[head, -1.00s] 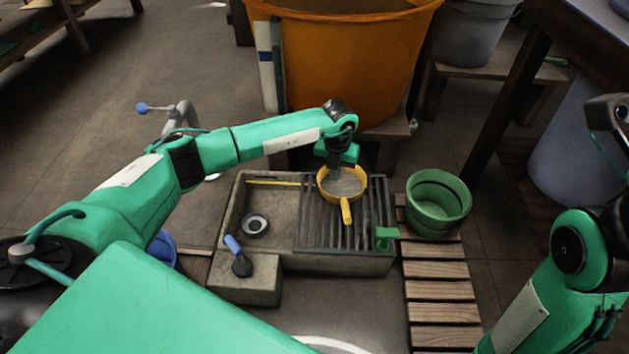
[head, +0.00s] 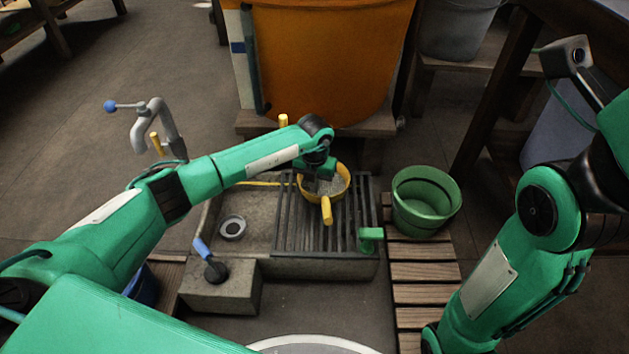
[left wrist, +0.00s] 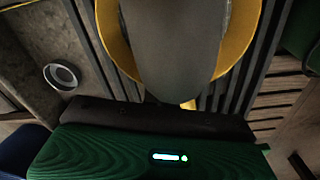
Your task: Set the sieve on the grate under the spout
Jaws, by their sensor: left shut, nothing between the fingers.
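The yellow sieve (head: 326,209) with a pale mesh sits on the dark slatted grate (head: 357,210), its handle pointing toward me. In the left wrist view, its yellow rim (left wrist: 246,40) shows on both sides of a grey shape close to the camera. My left gripper (head: 318,184) reaches down over the sieve's bowl and is shut with nothing held; whether it touches the sieve I cannot tell. A grey bent pipe with a blue knob, apparently the spout (head: 158,115), stands left of and behind the trough. My right arm shows at the right, but its gripper is out of view.
The stone trough (head: 320,268) carries the grate and a small round drain (head: 232,228). A blue-handled lever (head: 204,250) stands on its front block. A green bucket (head: 425,200) stands right on wooden slats (head: 425,295). A large orange tub (head: 325,60) is behind.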

